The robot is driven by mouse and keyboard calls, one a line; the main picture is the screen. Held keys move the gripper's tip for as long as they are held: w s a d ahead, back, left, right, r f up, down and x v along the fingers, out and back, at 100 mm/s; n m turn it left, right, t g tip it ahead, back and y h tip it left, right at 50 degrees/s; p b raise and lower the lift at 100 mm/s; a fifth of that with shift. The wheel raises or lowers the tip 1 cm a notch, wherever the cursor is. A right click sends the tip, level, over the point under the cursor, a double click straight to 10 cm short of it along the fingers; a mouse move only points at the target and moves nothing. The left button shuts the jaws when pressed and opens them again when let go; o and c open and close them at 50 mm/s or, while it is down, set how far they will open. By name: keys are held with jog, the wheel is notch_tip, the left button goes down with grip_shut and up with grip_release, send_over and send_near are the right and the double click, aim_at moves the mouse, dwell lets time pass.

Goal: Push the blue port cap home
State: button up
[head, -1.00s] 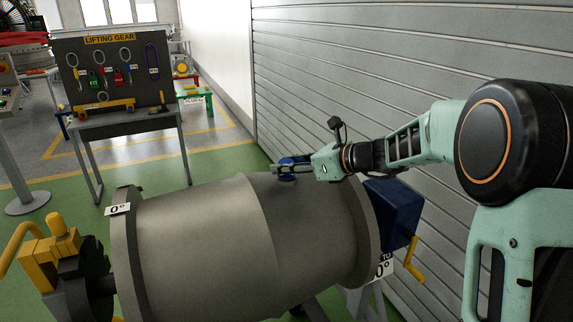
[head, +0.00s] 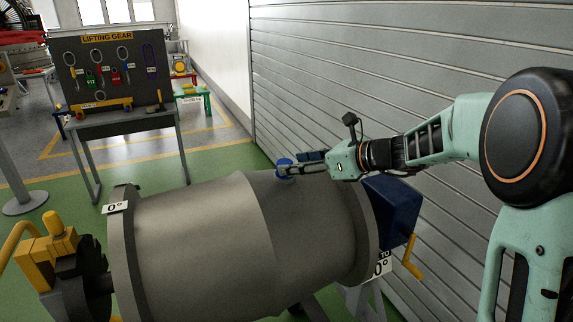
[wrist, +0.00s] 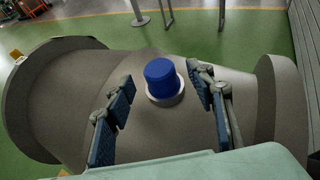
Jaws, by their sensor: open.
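The blue port cap (wrist: 161,78) sits upright on a pale round port collar (wrist: 166,98) on top of the grey engine casing (head: 200,235). It also shows in the head view (head: 284,165). My gripper (wrist: 158,98) is open. Its two blue-padded fingers stand apart, one on each side of the cap in the wrist view, and I see gaps between the pads and the cap. In the head view my gripper (head: 300,165) lies just right of the cap. How deep the cap sits in the port cannot be told.
A blue box with a yellow crank (head: 393,210) is at the casing's right end. A yellow fixture (head: 55,250) is at the left end. A grey slatted shutter (head: 420,70) stands close behind my arm. A lifting gear board (head: 108,70) stands back left.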

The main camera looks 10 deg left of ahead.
jog(key=v, duration=0.7)
jog(key=shift+s+d, duration=0.2)
jog(key=shift+d, duration=0.1)
jog(key=shift+r, duration=0.15)
